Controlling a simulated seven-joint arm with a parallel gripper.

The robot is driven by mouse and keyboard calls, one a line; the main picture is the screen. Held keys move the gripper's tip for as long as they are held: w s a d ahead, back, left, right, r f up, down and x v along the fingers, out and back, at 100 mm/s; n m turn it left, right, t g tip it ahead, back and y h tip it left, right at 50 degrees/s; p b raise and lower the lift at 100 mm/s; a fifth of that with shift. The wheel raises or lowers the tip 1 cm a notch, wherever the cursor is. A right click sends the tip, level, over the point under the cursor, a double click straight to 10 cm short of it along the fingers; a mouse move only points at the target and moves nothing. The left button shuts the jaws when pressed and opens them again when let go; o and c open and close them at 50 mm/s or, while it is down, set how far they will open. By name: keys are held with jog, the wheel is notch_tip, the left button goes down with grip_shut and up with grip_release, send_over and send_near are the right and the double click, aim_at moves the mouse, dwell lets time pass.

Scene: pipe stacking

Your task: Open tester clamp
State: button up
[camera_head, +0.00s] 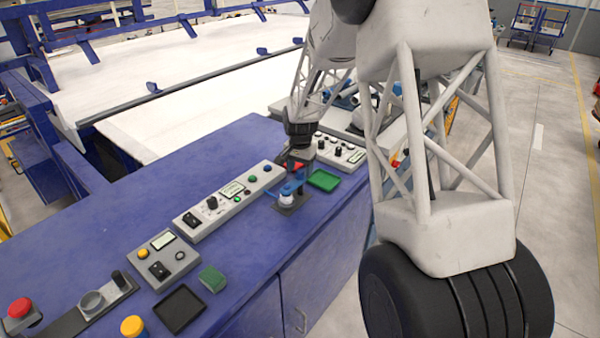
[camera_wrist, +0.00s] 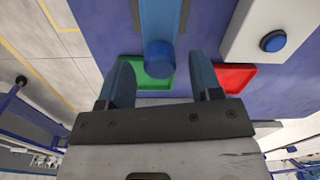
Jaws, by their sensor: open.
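The tester clamp (camera_head: 287,200) stands on a dark base plate near the front edge of the blue bench, with a blue lever (camera_head: 289,188). In the wrist view a blue bar with a round end (camera_wrist: 159,57), which looks like the clamp's lever, lies between my fingers. My gripper (camera_wrist: 160,68) is open, with one finger on each side of the bar and visible gaps. In the head view my gripper (camera_head: 294,170) is just above and behind the clamp, and it partly hides the clamp's top. Whether it touches the lever I cannot tell.
A green tray (camera_head: 324,180) sits right of the clamp, and a red tray (camera_wrist: 236,78) is close by. Control boxes (camera_head: 227,199) (camera_head: 340,153) flank the clamp.

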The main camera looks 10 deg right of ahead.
jog(key=shift+f, duration=0.85)
jog(key=shift+c, duration=0.4)
grip_shut()
